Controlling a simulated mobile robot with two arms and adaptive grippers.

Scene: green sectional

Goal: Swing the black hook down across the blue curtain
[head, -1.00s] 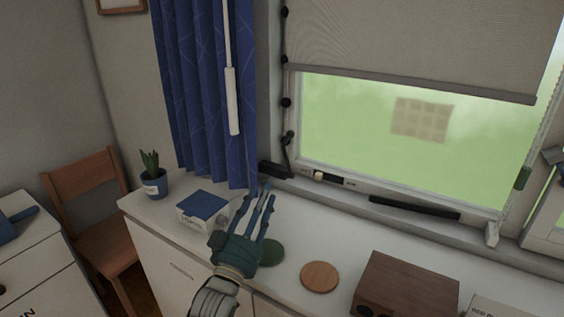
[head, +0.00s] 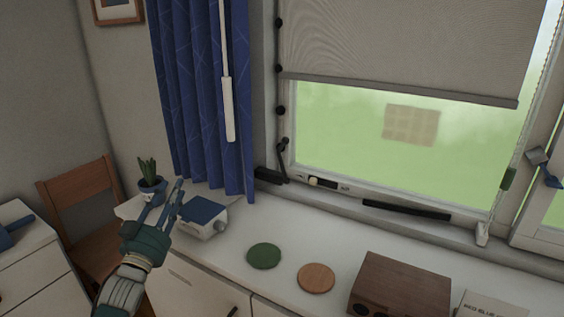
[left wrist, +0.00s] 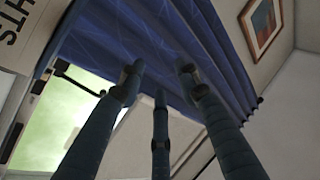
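The blue curtain (head: 200,110) hangs left of the window; it also shows in the left wrist view (left wrist: 160,45). A slim black hook (head: 283,155) with a round tip stands upright by the window frame, just right of the curtain. In the left wrist view, a black hook (left wrist: 80,82) shows at the curtain's edge. My left gripper (head: 162,192) is open and empty, in front of the curtain's lower left, well left of the hook. Its fingers (left wrist: 160,85) are spread apart in the left wrist view. My right gripper is not in view.
A white cabinet top (head: 225,265) holds a potted plant (head: 152,188), a blue-and-white box (head: 203,217), a green disc (head: 264,256), an orange disc (head: 316,278) and a brown box (head: 400,290). A white wand (head: 228,110) hangs before the curtain.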

